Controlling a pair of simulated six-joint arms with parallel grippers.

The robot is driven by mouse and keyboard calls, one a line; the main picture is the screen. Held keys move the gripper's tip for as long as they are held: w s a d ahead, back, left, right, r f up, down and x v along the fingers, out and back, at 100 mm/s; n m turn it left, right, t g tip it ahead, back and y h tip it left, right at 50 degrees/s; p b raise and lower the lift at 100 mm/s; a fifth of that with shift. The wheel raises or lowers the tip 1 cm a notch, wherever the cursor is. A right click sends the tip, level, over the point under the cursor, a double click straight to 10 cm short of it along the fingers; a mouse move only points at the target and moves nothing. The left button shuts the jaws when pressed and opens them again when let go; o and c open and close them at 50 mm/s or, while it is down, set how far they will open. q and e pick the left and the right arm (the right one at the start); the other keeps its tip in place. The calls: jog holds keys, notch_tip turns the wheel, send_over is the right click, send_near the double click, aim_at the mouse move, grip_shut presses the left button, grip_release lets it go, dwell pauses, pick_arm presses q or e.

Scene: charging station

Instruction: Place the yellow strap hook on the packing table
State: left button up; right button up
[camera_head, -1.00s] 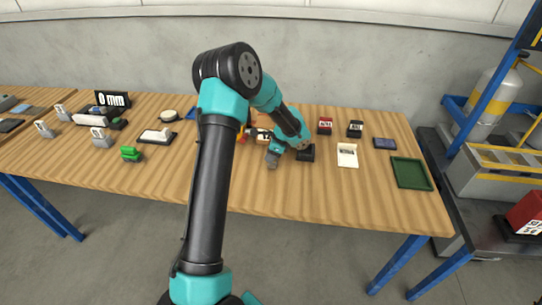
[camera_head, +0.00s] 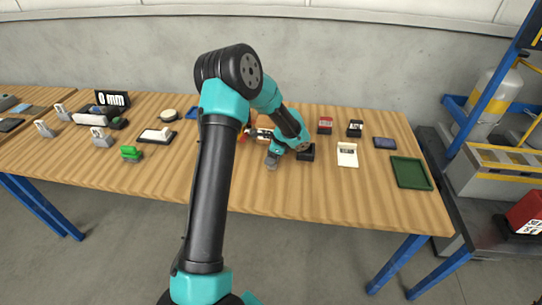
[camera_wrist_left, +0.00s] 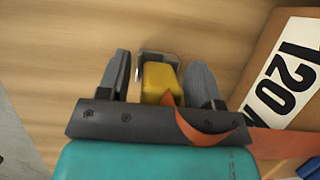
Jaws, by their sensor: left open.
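The yellow strap hook (camera_wrist_left: 158,82) shows in the left wrist view, with a grey metal end and an orange strap (camera_wrist_left: 208,130) running to the right. My left gripper (camera_wrist_left: 162,72) is open, with one finger on each side of the hook and gaps between. In the head view my left gripper (camera_head: 271,161) is low over the middle of the packing table (camera_head: 330,195); my arm hides most of the hook there. I cannot tell exactly how the hook rests. My right gripper is not in view.
A cardboard box with a "120" label (camera_wrist_left: 290,68) stands close right of the fingers. The table's front strip is clear.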

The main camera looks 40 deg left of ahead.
pick_arm(q)
jog(key=shift+r, duration=0.15)
jog(key=v, duration=1.2)
